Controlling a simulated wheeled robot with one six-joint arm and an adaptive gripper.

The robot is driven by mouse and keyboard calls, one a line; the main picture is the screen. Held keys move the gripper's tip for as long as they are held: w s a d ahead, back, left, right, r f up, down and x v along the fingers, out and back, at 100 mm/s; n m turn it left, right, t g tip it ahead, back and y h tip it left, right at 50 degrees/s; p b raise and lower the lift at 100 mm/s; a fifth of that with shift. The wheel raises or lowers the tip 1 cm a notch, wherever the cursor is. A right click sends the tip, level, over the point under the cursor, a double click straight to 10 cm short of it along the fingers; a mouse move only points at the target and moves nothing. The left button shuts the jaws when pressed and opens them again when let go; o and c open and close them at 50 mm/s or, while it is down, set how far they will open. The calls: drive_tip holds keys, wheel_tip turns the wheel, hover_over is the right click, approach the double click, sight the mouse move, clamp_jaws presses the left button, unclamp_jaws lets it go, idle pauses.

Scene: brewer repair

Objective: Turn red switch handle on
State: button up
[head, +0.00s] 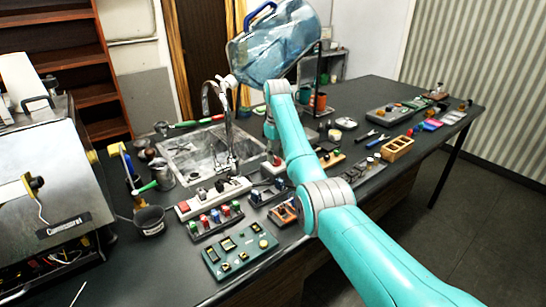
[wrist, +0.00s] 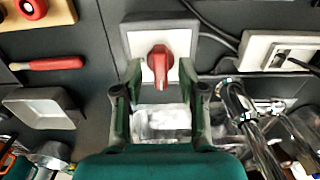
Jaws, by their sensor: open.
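The red switch handle (wrist: 158,66) stands on a pale square plate with a dark surround (wrist: 133,42) in the wrist view. Its lower end points toward my gripper. My gripper (wrist: 160,82) is open, with one green finger on each side of the handle's lower part. Gaps show between the handle and both fingers, and I cannot see any contact. In the head view a small red part (head: 276,161) shows on the bench beside the sink, under my arm, which hides much of that spot.
A metal sink (head: 185,160) with a tall faucet (head: 228,120) lies close by on the left. A white power strip (head: 213,196) and a block of coloured switches (head: 214,220) stand in front. A big blue water bottle (head: 272,50) is behind. A white socket with a cord (wrist: 280,52) sits right of the switch.

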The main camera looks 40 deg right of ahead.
drive_tip(key=shift+f, duration=0.35)
drive_tip(key=shift+c, duration=0.3)
clamp_jaws()
drive_tip(key=m, duration=0.4)
drive_tip(key=shift+m, duration=0.4)
drive_tip(key=m, duration=0.4)
drive_tip(key=shift+m, duration=0.3)
drive_tip(key=m, duration=0.4)
drive_tip(key=shift+m, duration=2.2)
